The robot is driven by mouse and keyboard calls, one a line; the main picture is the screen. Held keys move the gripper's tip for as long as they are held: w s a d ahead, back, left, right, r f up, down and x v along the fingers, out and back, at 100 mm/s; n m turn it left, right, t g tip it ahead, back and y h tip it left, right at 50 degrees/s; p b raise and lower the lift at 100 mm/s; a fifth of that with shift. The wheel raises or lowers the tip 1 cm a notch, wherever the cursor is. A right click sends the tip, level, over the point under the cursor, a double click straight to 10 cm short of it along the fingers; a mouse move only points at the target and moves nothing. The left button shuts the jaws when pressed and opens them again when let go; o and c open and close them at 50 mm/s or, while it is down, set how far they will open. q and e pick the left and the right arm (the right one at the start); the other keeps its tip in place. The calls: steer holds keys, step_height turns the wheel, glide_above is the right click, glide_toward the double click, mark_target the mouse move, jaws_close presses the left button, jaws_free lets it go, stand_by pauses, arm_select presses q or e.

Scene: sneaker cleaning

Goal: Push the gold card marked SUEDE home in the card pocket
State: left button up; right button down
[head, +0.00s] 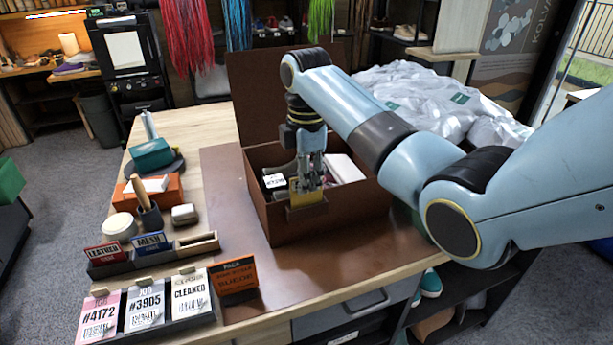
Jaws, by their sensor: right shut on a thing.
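The gold card (296,194) stands upright at the front wall of the brown open box (289,231). Its lower edge is at the brown card pocket (307,213) on that wall; how deep it sits in the pocket I cannot tell. Its marking is too small to read and is partly hidden by the fingers. My right gripper (313,183) reaches down from above and is shut on the gold card. My left gripper is not in view.
The box's raised lid (250,95) stands behind my right arm. White items lie inside the box. A card rack (188,248) with red and blue cards, a ticket stand (160,328) and an orange-and-black sign (234,278) stand at the left front. The brown mat right of the box is clear.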

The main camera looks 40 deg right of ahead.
steer(key=shift+f+b, duration=0.35)
steer(key=shift+f, duration=0.75)
steer(key=c, duration=1.4)
jaws_free()
steer(key=shift+r, duration=0.35)
step_height(320, 180, up, 7)
steer(key=shift+f, duration=0.1)
